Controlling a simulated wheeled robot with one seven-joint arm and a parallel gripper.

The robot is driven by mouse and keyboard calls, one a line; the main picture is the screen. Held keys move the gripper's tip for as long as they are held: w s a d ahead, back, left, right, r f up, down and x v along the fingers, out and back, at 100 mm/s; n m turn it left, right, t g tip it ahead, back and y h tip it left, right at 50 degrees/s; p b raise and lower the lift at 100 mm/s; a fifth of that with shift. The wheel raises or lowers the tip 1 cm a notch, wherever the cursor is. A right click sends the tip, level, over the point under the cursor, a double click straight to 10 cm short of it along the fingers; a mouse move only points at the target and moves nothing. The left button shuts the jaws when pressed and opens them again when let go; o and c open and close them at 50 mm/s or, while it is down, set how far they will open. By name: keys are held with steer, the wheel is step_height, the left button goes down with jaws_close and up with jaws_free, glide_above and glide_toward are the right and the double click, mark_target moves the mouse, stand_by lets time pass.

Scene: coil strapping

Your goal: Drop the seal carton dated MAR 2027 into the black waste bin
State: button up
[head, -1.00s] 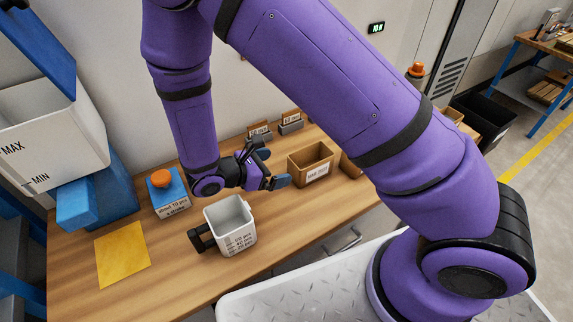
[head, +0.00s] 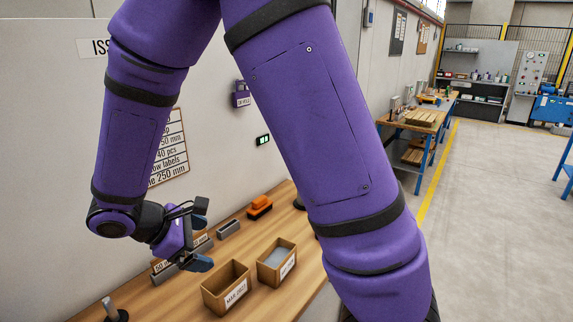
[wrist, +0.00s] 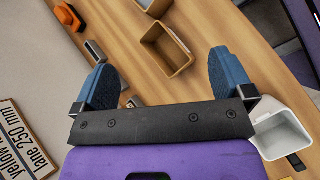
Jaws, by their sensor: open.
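A brown open-topped carton (head: 226,289) stands on the bench; its small front label seems to read MAR 2027. A second carton (head: 276,263) stands just right of and behind it, with grey contents and a label I cannot read. My gripper (head: 203,234) is open and empty, above the bench to the left of and behind the nearer carton. In the wrist view, my gripper (wrist: 166,78) has its blue fingers wide apart; the nearer carton (wrist: 167,50) lies beyond them, apart from both. The second carton (wrist: 155,7) is cut by the top edge. The black bin does not show now.
An orange-topped item (head: 260,206) and a grey holder (head: 229,228) stand behind the cartons near the wall. A white container (wrist: 283,133) is at lower right in the wrist view. My arm covers the bench's right part. Open floor (head: 500,220) lies right.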

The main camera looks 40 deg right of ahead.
steer(key=s+d+r+m+t+y, duration=0.3)
steer(key=s+d+r+m+y, duration=0.1)
steer(key=s+r, duration=0.4)
steer(key=s+d+r+m+t+y, duration=0.3)
steer(key=s+r+m, duration=0.5)
steer(key=r, duration=0.4)
steer(key=shift+s+d+y, duration=0.15)
steer(key=shift+d+y, duration=0.75)
steer(key=shift+d, duration=0.45)
